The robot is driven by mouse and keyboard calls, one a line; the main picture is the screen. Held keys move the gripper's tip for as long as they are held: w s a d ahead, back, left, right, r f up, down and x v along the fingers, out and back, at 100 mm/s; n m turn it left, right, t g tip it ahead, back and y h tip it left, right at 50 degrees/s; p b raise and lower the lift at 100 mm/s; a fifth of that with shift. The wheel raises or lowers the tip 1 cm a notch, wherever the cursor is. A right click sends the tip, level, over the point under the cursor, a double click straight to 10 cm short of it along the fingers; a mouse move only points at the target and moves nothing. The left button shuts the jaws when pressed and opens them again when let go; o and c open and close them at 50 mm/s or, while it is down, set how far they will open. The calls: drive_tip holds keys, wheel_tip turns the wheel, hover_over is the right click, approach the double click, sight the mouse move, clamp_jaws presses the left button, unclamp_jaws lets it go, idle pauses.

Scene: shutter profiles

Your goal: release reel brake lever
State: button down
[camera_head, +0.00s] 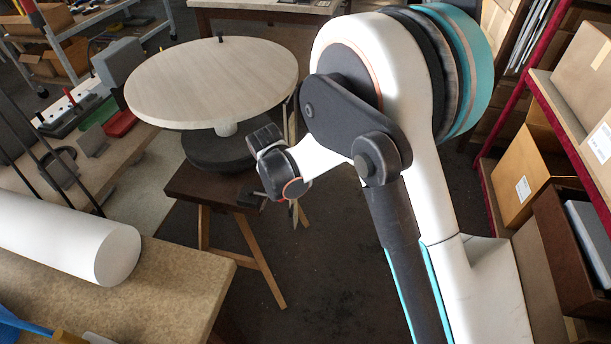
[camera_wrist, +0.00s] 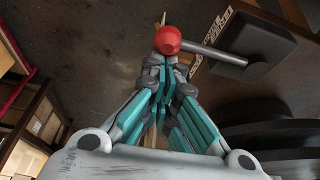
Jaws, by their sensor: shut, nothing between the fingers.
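The brake lever shows in the wrist view as a red ball knob (camera_wrist: 168,40) on a grey rod (camera_wrist: 213,53). The rod runs right to a dark block (camera_wrist: 240,62) on a brown surface with partly readable lettering. My gripper (camera_wrist: 168,66) is shut and empty, its teal fingers pointing at the knob. The knob overlaps the fingertips in this view; I cannot tell whether they touch. In the head view the dark block (camera_head: 249,197) sits at the right edge of the reel stand (camera_head: 196,184). My wrist hides the knob and fingers there.
The pale round reel disc (camera_head: 212,82) stands above a dark round base (camera_head: 215,150), close left of my wrist. A workbench (camera_head: 165,305) with a white roll (camera_head: 70,238) lies front left. Shelves with boxes (camera_head: 532,178) stand on the right. Bare floor lies between.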

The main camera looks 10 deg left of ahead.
drive_tip(key=shift+s+d+m, duration=0.15)
drive_tip(key=shift+s+m, duration=0.55)
drive_tip(key=shift+s, duration=0.4)
drive_tip(key=shift+s, duration=0.1)
drive_tip(key=shift+r, duration=0.1)
